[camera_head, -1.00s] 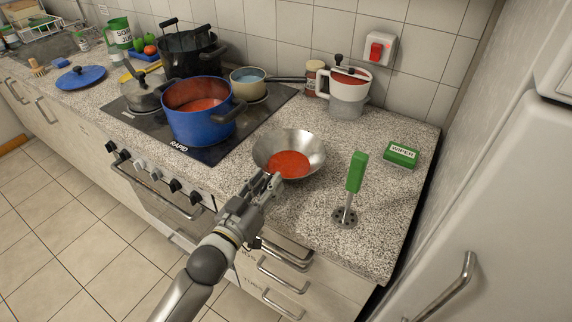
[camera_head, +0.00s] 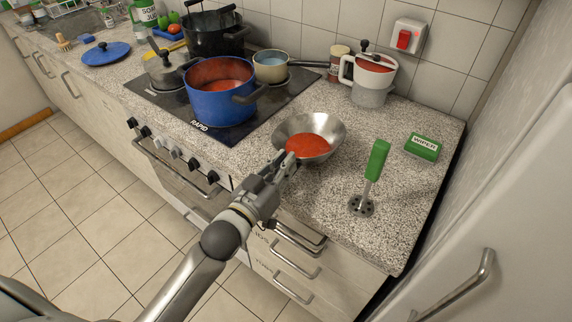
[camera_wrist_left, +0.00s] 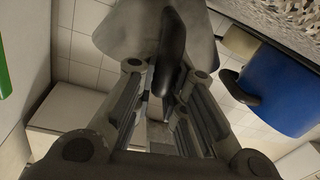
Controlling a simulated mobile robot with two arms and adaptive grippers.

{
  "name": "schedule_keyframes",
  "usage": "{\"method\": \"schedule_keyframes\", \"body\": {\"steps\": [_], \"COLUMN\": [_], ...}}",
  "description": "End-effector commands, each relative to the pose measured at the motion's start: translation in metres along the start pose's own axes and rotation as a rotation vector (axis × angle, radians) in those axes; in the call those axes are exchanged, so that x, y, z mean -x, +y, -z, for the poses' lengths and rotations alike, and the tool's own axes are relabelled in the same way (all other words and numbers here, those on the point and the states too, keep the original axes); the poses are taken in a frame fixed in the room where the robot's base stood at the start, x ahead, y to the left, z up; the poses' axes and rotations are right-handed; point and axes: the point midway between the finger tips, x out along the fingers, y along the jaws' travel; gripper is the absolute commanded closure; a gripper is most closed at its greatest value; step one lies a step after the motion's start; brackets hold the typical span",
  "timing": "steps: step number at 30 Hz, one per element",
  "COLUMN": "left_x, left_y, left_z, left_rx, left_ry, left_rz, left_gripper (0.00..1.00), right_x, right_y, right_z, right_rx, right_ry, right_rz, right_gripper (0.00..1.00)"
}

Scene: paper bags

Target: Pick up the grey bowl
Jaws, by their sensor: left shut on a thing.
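The grey bowl (camera_head: 333,128) is a wide metal bowl with red soup (camera_head: 310,146) in it, near the counter's front edge in the head view. It looks level; I cannot tell whether its base touches the counter. My left gripper (camera_head: 288,164) reaches in from the front and is shut at the bowl's near side. In the left wrist view, the bowl's grey outer wall (camera_wrist_left: 125,30) lies beyond the fingers (camera_wrist_left: 155,105), and a dark, elongated part (camera_wrist_left: 172,50) runs up from between them. The exact contact is partly hidden by the fingers. My right gripper is out of view.
A blue pot (camera_head: 218,104) stands on the hob left of the bowl. A green-handled masher (camera_head: 375,162) stands to the right, with a green wiper box (camera_head: 423,147) beyond. A white jug (camera_head: 368,82) is behind. Counter space (camera_head: 335,185) between bowl and masher is clear.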

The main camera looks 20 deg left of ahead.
Motion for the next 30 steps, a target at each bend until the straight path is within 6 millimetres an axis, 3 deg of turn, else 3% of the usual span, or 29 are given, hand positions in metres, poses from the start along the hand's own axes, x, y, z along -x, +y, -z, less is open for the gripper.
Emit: {"method": "schedule_keyframes", "body": {"steps": [3, 5, 11, 16, 18, 30], "left_x": [0.000, 0.010, 0.044, 0.086, 0.095, 0.123], "left_y": [0.005, 0.001, -0.006, -0.022, -0.025, -0.037], "left_z": [0.025, 0.035, 0.083, 0.104, 0.116, 0.130], "left_rx": [-0.005, -0.006, -0.008, -0.009, -0.005, -0.004], "left_ry": [0.015, 0.012, 0.014, 0.007, 0.006, 0.010], "left_rz": [-0.004, -0.002, -0.004, -0.003, -0.001, -0.002], "left_gripper": [1.00, 1.00, 1.00, 1.00, 1.00, 1.00], "right_x": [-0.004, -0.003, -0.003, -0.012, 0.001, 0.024], "right_y": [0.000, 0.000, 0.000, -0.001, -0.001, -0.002], "right_z": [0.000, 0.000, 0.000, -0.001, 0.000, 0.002], "right_rx": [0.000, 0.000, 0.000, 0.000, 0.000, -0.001], "right_ry": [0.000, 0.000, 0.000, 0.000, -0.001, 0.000], "right_rz": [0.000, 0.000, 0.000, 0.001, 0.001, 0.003], "right_gripper": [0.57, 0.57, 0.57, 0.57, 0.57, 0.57]}}
